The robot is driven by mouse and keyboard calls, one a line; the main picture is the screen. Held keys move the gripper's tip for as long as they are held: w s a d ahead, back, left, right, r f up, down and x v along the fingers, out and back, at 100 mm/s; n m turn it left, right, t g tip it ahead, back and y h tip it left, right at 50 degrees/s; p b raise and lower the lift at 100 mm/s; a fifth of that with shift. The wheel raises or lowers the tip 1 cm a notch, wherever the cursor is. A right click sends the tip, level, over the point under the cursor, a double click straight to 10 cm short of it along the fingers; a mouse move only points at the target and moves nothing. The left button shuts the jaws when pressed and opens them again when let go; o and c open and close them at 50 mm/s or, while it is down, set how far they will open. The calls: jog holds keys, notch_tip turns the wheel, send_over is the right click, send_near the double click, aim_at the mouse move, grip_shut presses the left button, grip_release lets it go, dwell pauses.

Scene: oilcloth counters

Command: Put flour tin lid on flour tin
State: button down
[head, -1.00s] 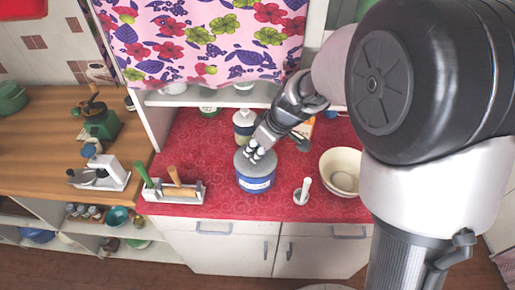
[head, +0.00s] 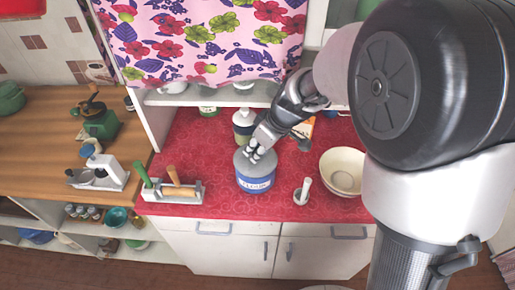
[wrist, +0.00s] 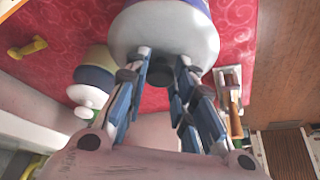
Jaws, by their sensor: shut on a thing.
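The blue flour tin (head: 257,184) with a white label stands upright near the front middle of the red counter. The grey flour tin lid (head: 243,162) is at the tin's top, and I cannot tell whether it is fully seated. My gripper (head: 254,154) reaches down from the upper right and is shut on the lid's knob. In the wrist view the dark knob (wrist: 160,72) is between my gripper's fingers (wrist: 160,64), under the pale lid (wrist: 143,36). A strip of the tin (wrist: 206,8) shows past the lid.
A bottle (head: 243,124) stands close behind the tin. A cream bowl (head: 342,170) and a small mortar with pestle (head: 301,193) are to the right. A caddy with green and wooden handles (head: 172,193) is to the left. The counter's front edge is close.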

jog(key=shift+f+b, duration=0.3)
jog(key=shift+b, duration=0.3)
jog(key=c, duration=1.3)
grip_release()
jog(key=shift+r+p, duration=1.7)
jog(key=shift+r, duration=1.3)
